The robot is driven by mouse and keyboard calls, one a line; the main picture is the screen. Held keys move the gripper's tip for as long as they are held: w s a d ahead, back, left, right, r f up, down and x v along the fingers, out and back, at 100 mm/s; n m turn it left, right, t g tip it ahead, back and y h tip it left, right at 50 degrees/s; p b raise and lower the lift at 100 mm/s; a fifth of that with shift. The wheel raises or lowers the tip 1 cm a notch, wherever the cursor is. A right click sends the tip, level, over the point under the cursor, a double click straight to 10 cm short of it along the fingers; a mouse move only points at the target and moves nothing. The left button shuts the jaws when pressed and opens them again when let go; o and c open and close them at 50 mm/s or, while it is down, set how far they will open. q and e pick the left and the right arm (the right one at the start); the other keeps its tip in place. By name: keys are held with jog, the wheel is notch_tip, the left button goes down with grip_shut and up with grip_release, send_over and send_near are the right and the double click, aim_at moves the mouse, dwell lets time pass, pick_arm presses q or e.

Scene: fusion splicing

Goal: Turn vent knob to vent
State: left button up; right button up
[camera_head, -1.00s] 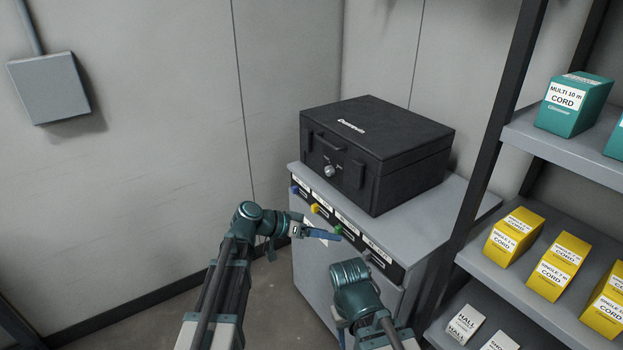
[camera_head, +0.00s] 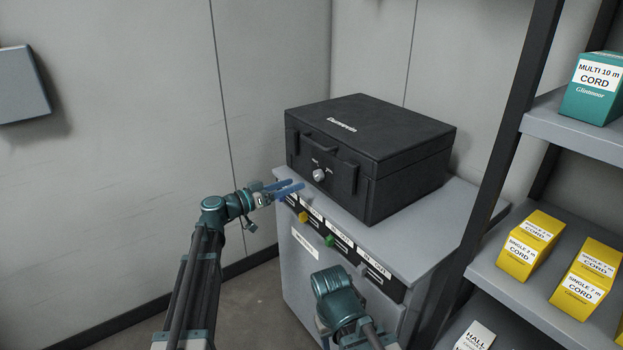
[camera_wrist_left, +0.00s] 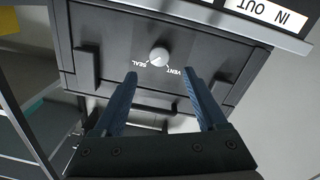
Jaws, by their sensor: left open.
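The vent knob (camera_head: 319,175) is a small round silver knob on the front of the black case (camera_head: 375,140). In the left wrist view the knob (camera_wrist_left: 158,57) shows between the printed words SEAL and VENT; I cannot tell which its mark points to. My left gripper (camera_head: 298,186) is open and empty, its blue fingers just short of the case front, left of and slightly below the knob. In the left wrist view its fingertips (camera_wrist_left: 159,75) are spread on either side of the knob's line, not touching it. Only part of my right arm shows; its gripper is hidden.
A shelf (camera_head: 590,137) with yellow and teal cord boxes stands at the right. The case handle is above the knob.

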aim_at(316, 177)
pick_arm(q)
jog(key=x, duration=0.8)
jog(key=shift+a, duration=0.1)
grip_shut()
